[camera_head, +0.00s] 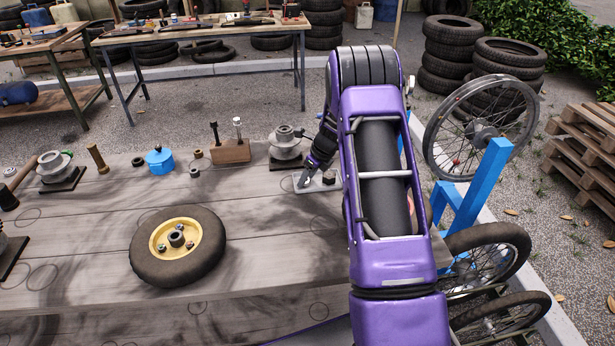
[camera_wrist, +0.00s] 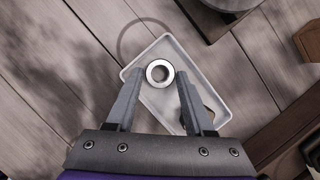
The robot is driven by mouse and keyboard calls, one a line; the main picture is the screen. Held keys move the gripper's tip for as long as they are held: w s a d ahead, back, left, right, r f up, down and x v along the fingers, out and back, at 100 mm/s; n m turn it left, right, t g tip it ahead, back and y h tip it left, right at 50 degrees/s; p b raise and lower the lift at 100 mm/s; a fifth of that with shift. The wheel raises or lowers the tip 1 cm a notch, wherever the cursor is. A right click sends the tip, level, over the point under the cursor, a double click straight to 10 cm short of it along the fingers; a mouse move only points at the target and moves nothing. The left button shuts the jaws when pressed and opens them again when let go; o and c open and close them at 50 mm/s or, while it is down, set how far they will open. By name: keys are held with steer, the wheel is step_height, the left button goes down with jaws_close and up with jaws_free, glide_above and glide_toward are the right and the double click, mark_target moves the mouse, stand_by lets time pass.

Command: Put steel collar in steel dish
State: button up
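The steel collar (camera_wrist: 159,73) is a bright ring with a dark hole. In the wrist view it lies inside the outline of the pale, shallow steel dish (camera_wrist: 198,72), near the dish's upper left corner. The dish also shows in the head view (camera_head: 320,190), on the bench beside my arm. My gripper (camera_wrist: 159,76) is over the dish with its fingers spread to either side of the collar, and a gap shows on each side. In the head view my gripper (camera_head: 304,181) points down at the dish's left end and the collar is hidden.
A dark piece (camera_wrist: 209,113) lies in the dish beside my right finger. A flanged metal part (camera_head: 285,147) and a wooden block with upright bolts (camera_head: 231,150) stand behind. A small wheel (camera_head: 178,246) lies on the bench to the left. Bare planks surround the dish's front.

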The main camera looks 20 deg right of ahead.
steer(key=shift+r, duration=0.25)
steer(key=p+v, duration=0.1)
steer(key=v, duration=1)
steer(key=shift+s+r, duration=0.2)
steer(key=shift+r, duration=0.15)
steer(key=shift+d, duration=0.15)
